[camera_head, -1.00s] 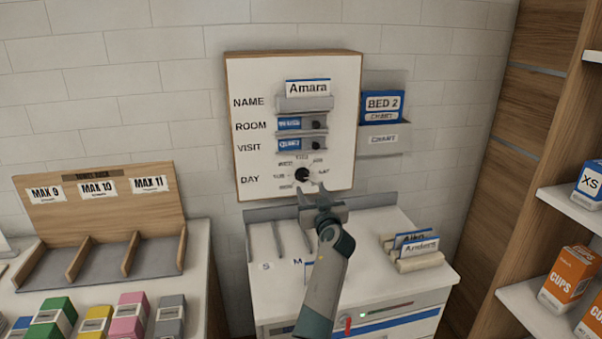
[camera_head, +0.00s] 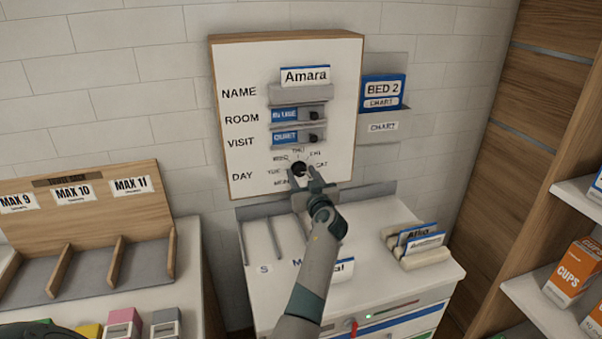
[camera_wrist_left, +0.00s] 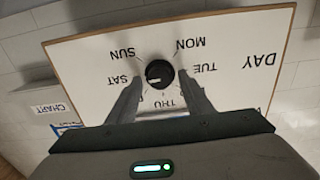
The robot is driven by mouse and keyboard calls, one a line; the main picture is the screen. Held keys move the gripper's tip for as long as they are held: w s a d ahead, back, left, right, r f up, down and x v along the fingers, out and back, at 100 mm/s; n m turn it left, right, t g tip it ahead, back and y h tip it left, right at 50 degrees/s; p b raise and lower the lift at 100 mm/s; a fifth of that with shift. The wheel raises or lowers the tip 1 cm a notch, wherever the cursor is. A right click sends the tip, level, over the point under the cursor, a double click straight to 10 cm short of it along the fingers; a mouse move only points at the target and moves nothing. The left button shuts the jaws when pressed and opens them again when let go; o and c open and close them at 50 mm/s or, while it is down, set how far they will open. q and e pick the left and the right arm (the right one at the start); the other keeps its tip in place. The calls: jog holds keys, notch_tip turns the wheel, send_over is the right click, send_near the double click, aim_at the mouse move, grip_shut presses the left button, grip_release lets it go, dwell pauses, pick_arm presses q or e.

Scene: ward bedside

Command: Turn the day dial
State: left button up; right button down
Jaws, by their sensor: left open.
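The day dial (camera_head: 299,168) is a small round black knob low on the white board (camera_head: 240,110), with day names in a ring around it. In the left wrist view the dial (camera_wrist_left: 159,73) shows a white mark toward its left side, and the lettering is upside down. SUN, MON, TUE, THU and SAT are readable; my fingers hide other labels. My left gripper (camera_head: 302,177) is open at the dial. In the left wrist view its fingers (camera_wrist_left: 160,88) reach up on either side of the knob, with no clear contact visible. My right gripper is not in view.
Above the dial are the Amara name card (camera_head: 305,75) and the room and visit sliders (camera_head: 298,137). A chart holder (camera_head: 384,127) hangs at right. A white cabinet (camera_head: 270,290) stands below, with name cards (camera_head: 420,240) in a holder. Shelves (camera_head: 530,300) are at far right.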

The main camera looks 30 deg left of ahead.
pick_arm(q)
jog(key=shift+d, duration=0.1)
jog(key=shift+c, duration=0.7)
jog(key=c, duration=0.9)
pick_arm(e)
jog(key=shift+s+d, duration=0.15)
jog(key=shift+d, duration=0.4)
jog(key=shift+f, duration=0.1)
pick_arm(q)
jog(key=shift+m+b, duration=0.75)
jog(key=shift+m, duration=0.35)
jog(key=shift+m+b, duration=0.3)
jog(key=shift+m, duration=0.4)
jog(key=m, duration=0.2)
jog(key=shift+m, duration=0.3)
jog(key=shift+m+b, duration=0.3)
jog(key=shift+m, duration=1.2)
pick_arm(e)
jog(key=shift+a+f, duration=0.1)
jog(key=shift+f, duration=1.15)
